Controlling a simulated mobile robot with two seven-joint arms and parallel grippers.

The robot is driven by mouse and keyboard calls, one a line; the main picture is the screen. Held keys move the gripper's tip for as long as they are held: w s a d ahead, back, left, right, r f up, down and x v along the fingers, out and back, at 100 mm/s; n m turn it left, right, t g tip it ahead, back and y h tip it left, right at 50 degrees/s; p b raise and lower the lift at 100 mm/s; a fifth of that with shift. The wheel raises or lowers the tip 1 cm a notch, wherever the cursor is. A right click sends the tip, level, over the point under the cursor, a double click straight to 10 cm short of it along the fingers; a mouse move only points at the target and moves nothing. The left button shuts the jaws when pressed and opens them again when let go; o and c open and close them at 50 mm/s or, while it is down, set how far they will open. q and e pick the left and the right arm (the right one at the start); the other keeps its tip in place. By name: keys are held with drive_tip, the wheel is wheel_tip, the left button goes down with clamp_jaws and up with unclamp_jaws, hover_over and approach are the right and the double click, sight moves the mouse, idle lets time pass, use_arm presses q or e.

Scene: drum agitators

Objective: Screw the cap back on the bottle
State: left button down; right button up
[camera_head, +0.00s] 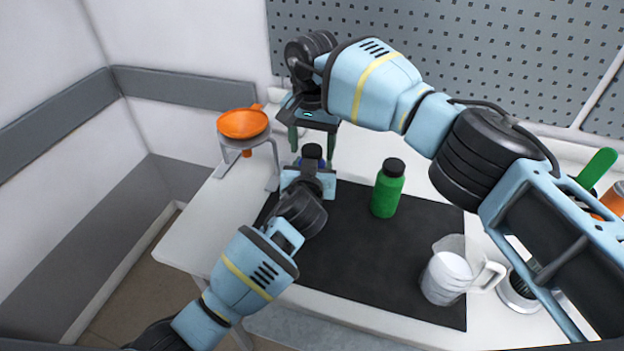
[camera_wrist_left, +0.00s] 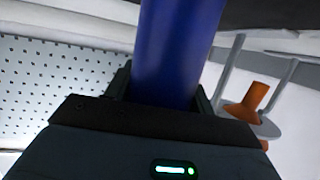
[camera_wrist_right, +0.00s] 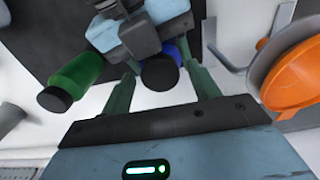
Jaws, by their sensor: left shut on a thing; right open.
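A blue bottle (camera_wrist_left: 180,45) stands between the fingers of my left gripper (camera_wrist_left: 162,92), which is shut on it. In the head view the bottle is mostly hidden behind the left gripper (camera_head: 309,178). A black cap (camera_head: 312,151) shows at the bottle's top; I cannot tell how tightly it sits. My right gripper (camera_head: 313,142) is open above the bottle, fingers pointing down. In the right wrist view the cap (camera_wrist_right: 160,73) lies between the open fingers, with blue of the bottle (camera_wrist_right: 181,50) beside it.
A green bottle with a black cap (camera_head: 387,190) stands on the black mat (camera_head: 350,262). An orange funnel (camera_head: 243,123) sits on a stand at the left. A clear measuring jug (camera_head: 447,272) stands at the mat's right edge. Orange and green items are at the far right.

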drive_tip(key=c, duration=1.1)
drive_tip(key=shift+o, duration=0.2)
drive_tip(key=shift+m, duration=1.6)
drive_tip(key=o, duration=1.1)
drive_tip(key=shift+r, duration=2.25)
